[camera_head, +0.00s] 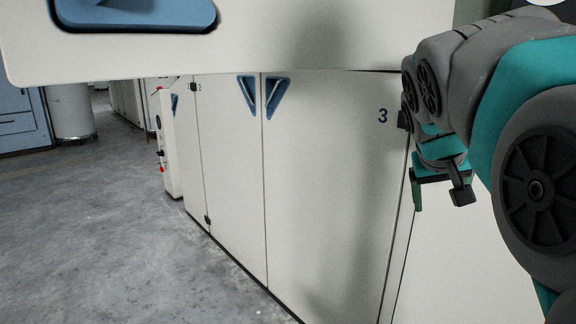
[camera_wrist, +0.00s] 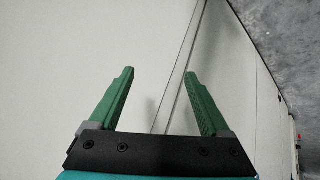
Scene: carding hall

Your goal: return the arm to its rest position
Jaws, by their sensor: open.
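My arm (camera_head: 478,85) reaches in from the right side of the head view, grey and teal, bent in front of the white machine. My gripper (camera_head: 418,195) hangs at its end, before the cabinet side near the number 3; one green finger shows clearly there. In the wrist view my gripper (camera_wrist: 160,92) shows two green fingers spread wide apart with nothing between them. A pale panel with a dark vertical seam lies beyond the fingers. Whether the fingers touch the panel I cannot tell.
White cabinet doors (camera_head: 325,170) with blue triangular handles (camera_head: 262,95) fill the middle. A large white panel (camera_head: 300,35) with a blue recess (camera_head: 135,12) overhangs the top. A blue cabinet (camera_head: 22,112) and a pale drum (camera_head: 72,113) stand far left. The grey floor (camera_head: 90,230) at left is clear.

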